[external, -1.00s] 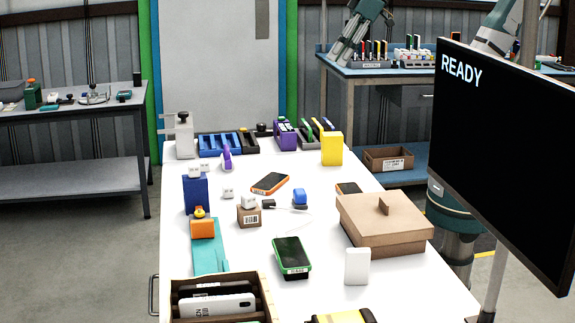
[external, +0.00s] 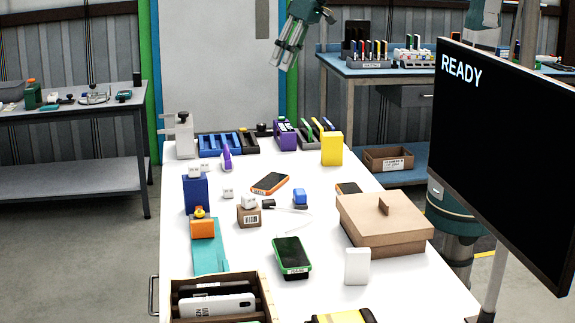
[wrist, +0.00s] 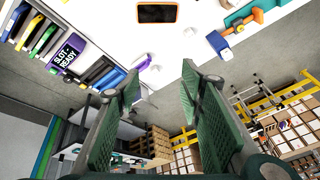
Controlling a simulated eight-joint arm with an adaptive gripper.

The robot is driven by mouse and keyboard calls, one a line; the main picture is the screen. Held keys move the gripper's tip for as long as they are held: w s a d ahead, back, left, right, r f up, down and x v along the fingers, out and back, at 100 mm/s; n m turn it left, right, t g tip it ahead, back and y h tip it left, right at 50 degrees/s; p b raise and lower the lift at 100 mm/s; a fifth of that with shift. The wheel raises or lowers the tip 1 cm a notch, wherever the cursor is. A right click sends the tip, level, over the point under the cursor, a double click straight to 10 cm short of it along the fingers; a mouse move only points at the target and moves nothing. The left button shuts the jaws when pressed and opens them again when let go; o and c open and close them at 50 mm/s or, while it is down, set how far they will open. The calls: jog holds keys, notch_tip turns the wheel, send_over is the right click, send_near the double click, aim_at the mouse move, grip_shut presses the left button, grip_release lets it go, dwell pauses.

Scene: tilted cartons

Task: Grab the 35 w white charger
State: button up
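Several small white charger blocks are on the white table. One lies alone on the tabletop (external: 228,193), a pair sits on the blue box (external: 195,195), and one sits on the small brown carton (external: 249,217). Their wattage markings are too small to read. In the wrist view, one white charger block (wrist: 188,32) lies on the table and white blocks (wrist: 225,54) show at the blue box. My gripper (external: 283,63) is open and empty, high beyond the table's far end and away from the chargers. Its fingers also show spread in the wrist view (wrist: 161,76).
An orange phone (external: 270,183), a green phone (external: 291,257) and a blue charger (external: 299,197) lie mid-table. A lidded cardboard box (external: 385,224) stands right. A yellow box (external: 331,148) and slotted racks (external: 221,143) stand at the far end. A monitor (external: 510,155) stands right.

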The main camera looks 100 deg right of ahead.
jog(key=w+d+f+m, duration=0.3)
jog(key=w+f, duration=0.1)
jog(key=w, duration=0.4)
jog(key=m+g+b, duration=0.2)
jog(key=m+g, duration=0.2)
jog(key=m, duration=0.4)
send_near(204, 161)
jog(key=shift+s+a+f+h, duration=0.15)
jog(key=shift+s+f+h, duration=0.15)
jog(key=shift+f, duration=0.3)
jog(key=shift+w+f, duration=0.25)
jog(key=shift+f, duration=0.4)
jog(key=shift+d+f, duration=0.15)
jog(key=shift+f, duration=0.45)
jog(key=shift+d+f, duration=0.2)
jog(key=shift+f, duration=0.45)
jog(key=shift+d+f, duration=0.2)
jog(key=shift+f, duration=1.1)
jog(key=shift+d+f, duration=0.2)
jog(key=shift+f, duration=1.1)
